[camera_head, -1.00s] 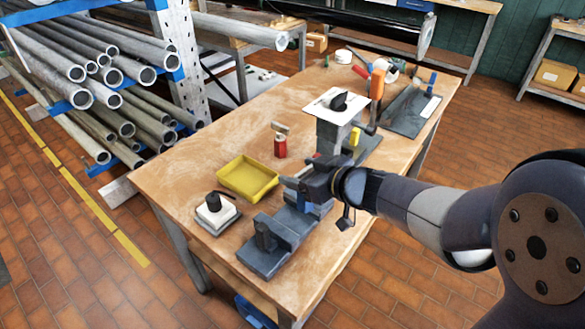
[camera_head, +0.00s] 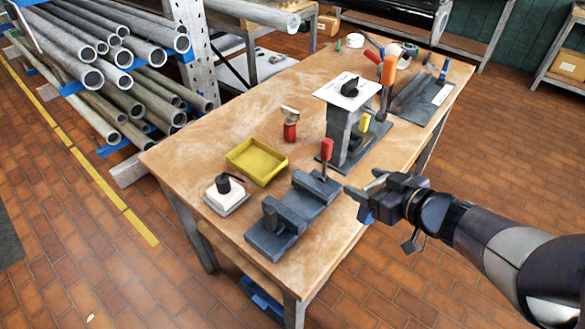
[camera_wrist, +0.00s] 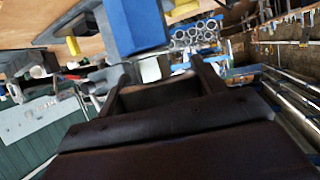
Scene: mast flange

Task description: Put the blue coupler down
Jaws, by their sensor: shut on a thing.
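My gripper (camera_head: 366,190) is at the near right edge of the workbench in the head view, to the right of the grey vise (camera_head: 290,217). It is shut on the blue coupler, a small part of which (camera_head: 366,214) shows just below the jaws. In the wrist view the blue coupler (camera_wrist: 133,25) shows large, ahead of the dark fingers (camera_wrist: 160,85). Its far end is cut off by the top of the picture. The coupler appears off the bench top; its exact height I cannot tell.
On the wooden bench (camera_head: 240,115) stand a yellow tray (camera_head: 257,160), a white block with a black knob (camera_head: 226,194), a red-bodied item (camera_head: 290,127) and a grey stand with a white plate (camera_head: 349,93). Bare wood lies left of the yellow tray.

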